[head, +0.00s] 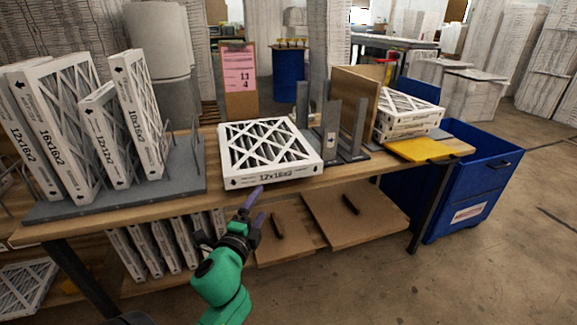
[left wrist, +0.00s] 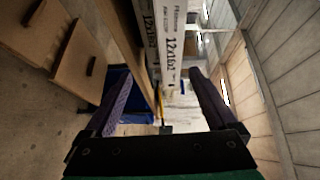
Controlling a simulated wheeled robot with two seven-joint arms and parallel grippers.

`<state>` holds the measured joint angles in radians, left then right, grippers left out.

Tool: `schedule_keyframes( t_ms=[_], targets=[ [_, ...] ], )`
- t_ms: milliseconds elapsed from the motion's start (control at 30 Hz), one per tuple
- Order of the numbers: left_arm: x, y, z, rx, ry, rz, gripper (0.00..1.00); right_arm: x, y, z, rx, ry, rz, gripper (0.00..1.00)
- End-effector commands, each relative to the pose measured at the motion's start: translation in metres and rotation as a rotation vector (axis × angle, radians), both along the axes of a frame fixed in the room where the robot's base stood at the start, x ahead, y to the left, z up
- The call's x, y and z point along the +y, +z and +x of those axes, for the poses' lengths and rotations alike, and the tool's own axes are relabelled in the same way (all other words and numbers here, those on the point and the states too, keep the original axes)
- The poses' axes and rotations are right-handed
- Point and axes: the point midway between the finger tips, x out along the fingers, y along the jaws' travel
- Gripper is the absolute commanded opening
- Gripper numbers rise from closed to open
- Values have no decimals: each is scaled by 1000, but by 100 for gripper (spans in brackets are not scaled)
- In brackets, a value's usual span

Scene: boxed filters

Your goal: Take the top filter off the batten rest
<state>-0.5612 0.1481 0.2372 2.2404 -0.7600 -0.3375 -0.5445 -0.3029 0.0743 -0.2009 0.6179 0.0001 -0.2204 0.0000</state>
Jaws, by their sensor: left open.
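A white-framed filter (head: 268,150) with a dark pleated face and a printed size label lies flat near the bench's front edge. In the left wrist view, two labelled filter edges lie side by side; the one on the right reads 12x16x2 (left wrist: 173,42). I cannot make out the battens under the filters. My left gripper (head: 259,202) is open and empty, just in front of the filter's front edge and apart from it. Its two purple fingers also show in the left wrist view (left wrist: 160,84), with the filter edges beyond and between them. My right gripper is not in view.
Upright filters (head: 125,120) stand in a grey rack at left. Grey metal uprights (head: 330,130) stand right of the flat filter. More filters (head: 408,112) are stacked behind a wooden panel (head: 355,95). A blue bin (head: 470,180) stands at right. Shelf boards lie below the bench.

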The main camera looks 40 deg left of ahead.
Motion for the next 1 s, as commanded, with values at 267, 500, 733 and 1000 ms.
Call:
schedule_keyframes(
  t_ms=[267,500,733,1000],
  targets=[
    [15,25,37,-34,2,51,91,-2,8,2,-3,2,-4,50],
    [33,21,82,-33,2,45,91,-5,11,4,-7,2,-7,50],
    [50,17,118,-33,4,44,91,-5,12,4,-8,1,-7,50],
    [55,15,131,-30,1,43,91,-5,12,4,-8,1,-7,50]
  ],
)
